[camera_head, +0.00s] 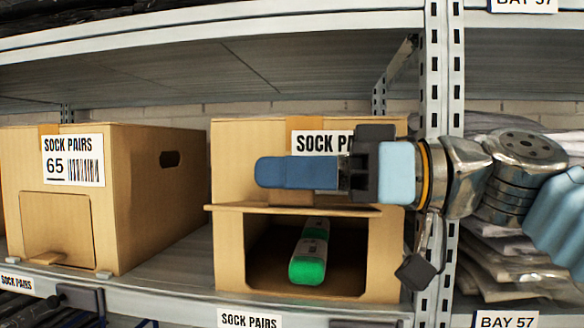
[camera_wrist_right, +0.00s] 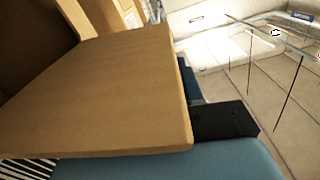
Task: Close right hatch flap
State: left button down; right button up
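The right cardboard box (camera_head: 230,165), labelled SOCK PAIRS, stands on the shelf with its front hatch open. Its hatch flap (camera_head: 235,208) sticks out from the top edge of the opening, seen almost edge-on. Inside lies a green-ended sock pack (camera_head: 308,262). My right gripper (camera_head: 265,172) is in front of the box, just above the flap in the picture, its blue fingers pointing left. In the right wrist view the flap (camera_wrist_right: 110,90) fills much of the picture and hides part of the fingers. Whether they touch or grip it is unclear. My left gripper is not in view.
A second box (camera_head: 150,220), labelled SOCK PAIRS 65, stands to the left with its hatch shut. A perforated metal upright (camera_head: 444,80) stands right of the open box, beside my right arm. Plastic-wrapped packs (camera_head: 490,270) are stacked beyond it. Shelf space between the boxes is clear.

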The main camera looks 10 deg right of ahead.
grip_shut()
dwell(0.3)
jog(key=shift+s+f+b, duration=0.1)
jog(key=shift+f+b, duration=0.2)
jog(key=shift+b, duration=0.2)
notch_tip(320, 180, down, 6)
jog(key=n+b, duration=0.7)
jog(key=b, duration=0.5)
jog(key=shift+s+a+f+b, duration=0.2)
jog(key=shift+s+b, duration=0.1)
jog(key=shift+s, duration=0.15)
grip_release()
